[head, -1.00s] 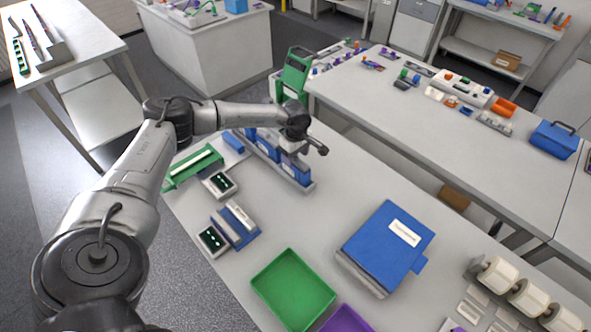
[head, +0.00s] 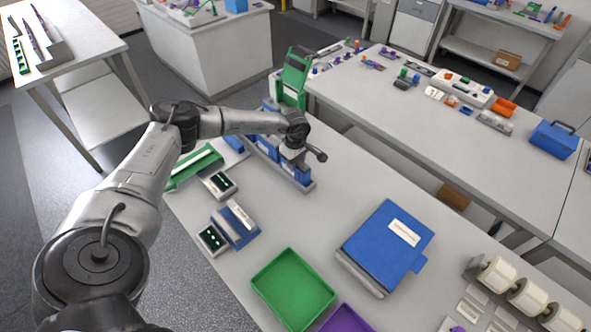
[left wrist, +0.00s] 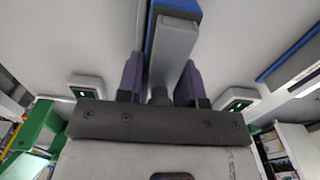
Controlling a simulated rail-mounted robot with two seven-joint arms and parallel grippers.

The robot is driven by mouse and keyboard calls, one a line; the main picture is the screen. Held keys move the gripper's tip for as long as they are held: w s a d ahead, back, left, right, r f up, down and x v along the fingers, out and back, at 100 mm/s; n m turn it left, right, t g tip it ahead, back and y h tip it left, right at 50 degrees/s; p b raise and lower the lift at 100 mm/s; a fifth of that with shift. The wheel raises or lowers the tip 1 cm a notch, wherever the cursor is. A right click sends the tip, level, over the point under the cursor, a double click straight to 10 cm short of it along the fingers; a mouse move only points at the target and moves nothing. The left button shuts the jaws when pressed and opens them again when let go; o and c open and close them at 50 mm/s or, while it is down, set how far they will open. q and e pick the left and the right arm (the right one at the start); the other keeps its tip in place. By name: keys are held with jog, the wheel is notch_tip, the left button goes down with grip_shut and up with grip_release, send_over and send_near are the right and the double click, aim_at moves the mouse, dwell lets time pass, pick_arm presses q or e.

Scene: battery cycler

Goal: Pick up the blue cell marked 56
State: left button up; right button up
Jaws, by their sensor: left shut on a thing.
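Several blue cells stand in a row in a long grey rack (head: 305,186) on the bench; the numbers on them are too small to read. My left gripper (head: 292,160) is down at the near right end of this row. In the left wrist view its two purple fingers (left wrist: 160,82) are shut on a blue cell (left wrist: 172,48), which shows a grey face and a blue edge between them. In the head view the wrist and gripper hide much of the held cell. Whether it is the one marked 56 cannot be read. My right gripper is out of view.
Small devices with green lights (head: 221,184) and a blue block (head: 236,222) stand at the near left of the rack. A green tray (head: 292,290) and a blue binder-like box (head: 388,247) lie nearer. Bare bench lies between rack and box.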

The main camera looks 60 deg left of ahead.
pick_arm(q)
grip_shut()
jog(key=shift+r, duration=0.1)
